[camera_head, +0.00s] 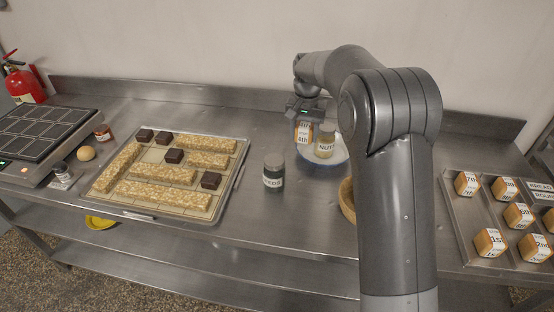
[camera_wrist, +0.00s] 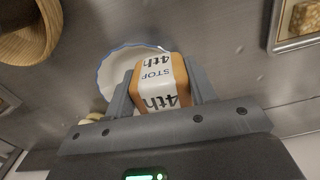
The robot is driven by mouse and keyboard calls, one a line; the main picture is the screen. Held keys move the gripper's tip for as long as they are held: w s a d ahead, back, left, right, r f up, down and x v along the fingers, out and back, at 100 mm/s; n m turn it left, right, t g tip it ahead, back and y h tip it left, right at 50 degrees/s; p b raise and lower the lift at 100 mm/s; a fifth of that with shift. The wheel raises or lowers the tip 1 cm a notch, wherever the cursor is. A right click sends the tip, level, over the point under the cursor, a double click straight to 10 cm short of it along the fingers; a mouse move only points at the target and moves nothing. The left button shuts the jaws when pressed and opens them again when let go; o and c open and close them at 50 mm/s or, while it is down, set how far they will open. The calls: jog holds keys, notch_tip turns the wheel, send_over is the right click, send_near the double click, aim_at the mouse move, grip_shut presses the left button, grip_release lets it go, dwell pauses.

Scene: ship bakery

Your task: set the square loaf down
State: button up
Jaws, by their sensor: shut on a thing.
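The square loaf (camera_head: 303,133) is a small orange-brown block with a white band marked "4th". My gripper (camera_head: 304,118) is shut on it. In the wrist view the loaf (camera_wrist: 160,82), its band also reading "STOP", sits between the two fingers of my gripper (camera_wrist: 162,85). A white bowl or plate with a blue rim (camera_head: 336,165) lies below and beside the loaf; it also shows behind the loaf in the wrist view (camera_wrist: 108,70). I cannot tell whether the loaf touches it.
A tray (camera_head: 464,220) with several banded loaves is at right. A board (camera_head: 228,178) with grain bars and dark blocks is at left. A dark seeds jar (camera_head: 273,170) stands between board and dish. A wooden bowl (camera_head: 347,200) is partly hidden by my arm; it shows in the wrist view (camera_wrist: 48,35).

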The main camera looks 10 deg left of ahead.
notch_tip(320, 180, up, 6)
jog(key=shift+d+f, duration=0.15)
jog(key=shift+f, duration=0.1)
jog(key=s, duration=2.2)
send_over(252, 218)
jog(key=shift+n, duration=0.4)
jog(key=f, duration=1.2)
jog(key=shift+s+d+f, duration=0.1)
jog(key=shift+d, duration=0.1)
jog(key=shift+a+f, duration=0.3)
jog(key=shift+f, duration=1.9)
